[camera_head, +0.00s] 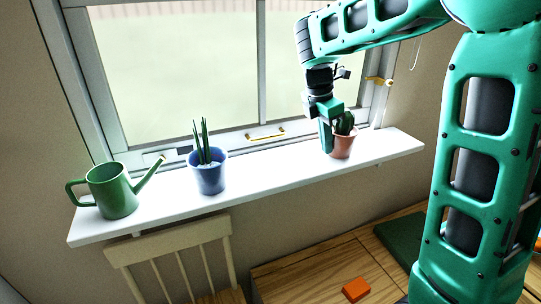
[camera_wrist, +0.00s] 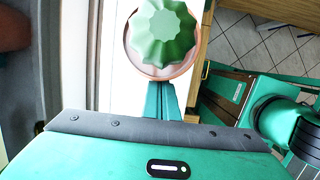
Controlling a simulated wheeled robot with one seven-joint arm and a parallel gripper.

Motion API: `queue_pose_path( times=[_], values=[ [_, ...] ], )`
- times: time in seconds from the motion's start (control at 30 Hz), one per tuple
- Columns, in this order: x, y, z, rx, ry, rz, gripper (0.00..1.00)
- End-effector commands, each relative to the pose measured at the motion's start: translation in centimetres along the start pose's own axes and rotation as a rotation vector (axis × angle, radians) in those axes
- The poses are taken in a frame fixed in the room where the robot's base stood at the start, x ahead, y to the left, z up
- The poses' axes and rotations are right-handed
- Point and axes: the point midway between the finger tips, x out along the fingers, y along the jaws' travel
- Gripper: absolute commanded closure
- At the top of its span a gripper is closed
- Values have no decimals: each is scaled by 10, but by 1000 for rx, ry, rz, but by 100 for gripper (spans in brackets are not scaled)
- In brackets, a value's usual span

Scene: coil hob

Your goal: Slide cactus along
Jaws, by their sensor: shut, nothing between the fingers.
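The cactus (camera_head: 348,124) is green and ribbed and stands upright in a terracotta pot (camera_head: 343,146) near the right end of the white windowsill shelf (camera_head: 270,172). In the wrist view the cactus (camera_wrist: 163,36) shows from above at the top centre, with the pot's rim around it. My gripper (camera_head: 327,150) points down just left of the pot, with its fingers shut and nothing held. In the wrist view the fingertips (camera_wrist: 162,112) lie right beside the pot's rim. I cannot tell whether they touch it.
A blue pot (camera_head: 210,177) with upright green leaves stands mid-shelf. A green watering can (camera_head: 112,190) stands at the left end. The shelf between the blue pot and the cactus is clear. The window is behind. A chair (camera_head: 175,258) and a wooden table (camera_head: 315,268) are below.

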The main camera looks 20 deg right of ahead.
Motion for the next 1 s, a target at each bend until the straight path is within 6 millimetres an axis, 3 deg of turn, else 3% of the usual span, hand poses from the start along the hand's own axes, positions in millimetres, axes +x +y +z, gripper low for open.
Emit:
queue_pose_path(
  times=[0.2,0.57,0.77,0.97,1.0],
  values=[
    [8,0,32,0,0,1,100],
    [8,0,35,-1,0,1,100],
    [7,0,27,-3,0,1,100],
    [0,2,-4,-1,0,-1,100],
    [-9,3,-3,2,0,3,100]
  ],
)
